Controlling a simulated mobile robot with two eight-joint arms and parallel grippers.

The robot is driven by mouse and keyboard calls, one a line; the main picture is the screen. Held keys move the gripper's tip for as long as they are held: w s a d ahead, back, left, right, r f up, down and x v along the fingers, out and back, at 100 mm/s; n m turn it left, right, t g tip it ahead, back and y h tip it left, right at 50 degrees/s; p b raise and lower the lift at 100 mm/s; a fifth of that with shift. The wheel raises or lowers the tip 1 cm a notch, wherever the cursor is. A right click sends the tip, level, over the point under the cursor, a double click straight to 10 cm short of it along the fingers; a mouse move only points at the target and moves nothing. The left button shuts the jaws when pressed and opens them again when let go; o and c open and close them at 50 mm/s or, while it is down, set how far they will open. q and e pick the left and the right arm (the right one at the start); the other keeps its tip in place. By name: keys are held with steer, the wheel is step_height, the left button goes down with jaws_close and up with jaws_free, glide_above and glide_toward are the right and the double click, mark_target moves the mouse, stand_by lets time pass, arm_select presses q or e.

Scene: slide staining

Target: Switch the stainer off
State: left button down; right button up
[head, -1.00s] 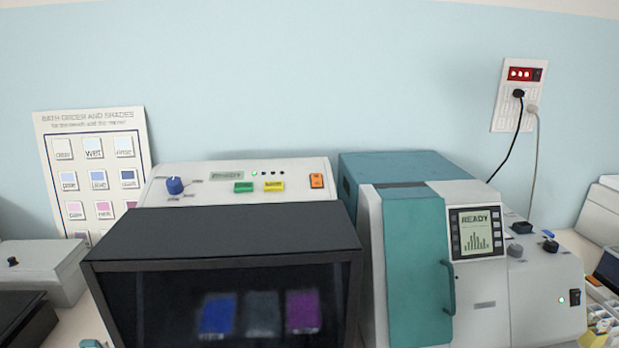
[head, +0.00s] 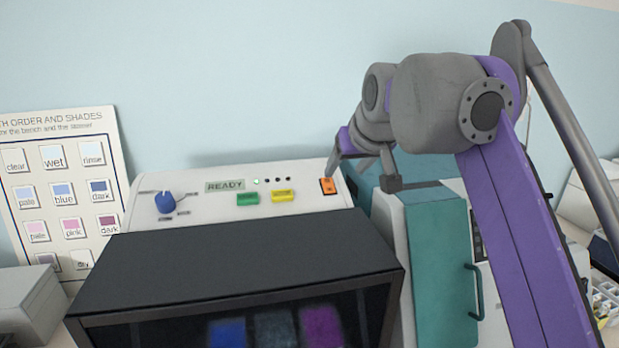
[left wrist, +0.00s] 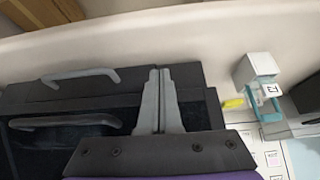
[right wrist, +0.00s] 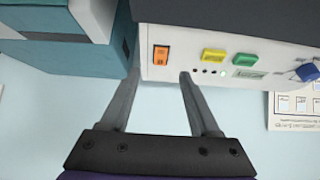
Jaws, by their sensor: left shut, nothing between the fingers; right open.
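The stainer (head: 310,205) has a pale control panel behind its black hood (head: 240,250). An orange rocker switch (head: 328,186) sits at the panel's right end; it also shows in the right wrist view (right wrist: 161,55). The small display (head: 225,186) reads READY, and one green light beside it is lit. My right gripper (head: 361,180) is open and empty at the panel's right end, one fingertip close to the switch. In the right wrist view the switch appears between the fingers; contact cannot be told. My left gripper (left wrist: 158,72) is shut and empty, seen only in its wrist view.
Green (head: 247,199) and yellow (head: 282,196) buttons and a blue knob (head: 165,202) share the panel. A teal and white machine (head: 435,260) stands close on the right, partly behind my right arm. A chart (head: 62,140) is at left.

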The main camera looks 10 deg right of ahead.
mark_target(329, 187)
arm_select(q)
steer(key=shift+s+a+f+b, duration=0.1)
steer(key=shift+s+f+b, duration=0.15)
steer(key=shift+f, duration=0.15)
steer(key=shift+s+a+f+b, duration=0.15)
steer(key=shift+f+b, duration=0.1)
steer(key=shift+f, duration=0.15)
arm_select(e)
steer(key=x, duration=1)
steer(key=shift+w+a, duration=0.1)
steer(key=shift+w, duration=0.25)
arm_select(q)
steer(key=shift+d, duration=0.1)
arm_select(e)
jaws_close()
arm_select(q)
steer(key=shift+w+r, duration=0.1)
steer(key=shift+r, duration=0.05)
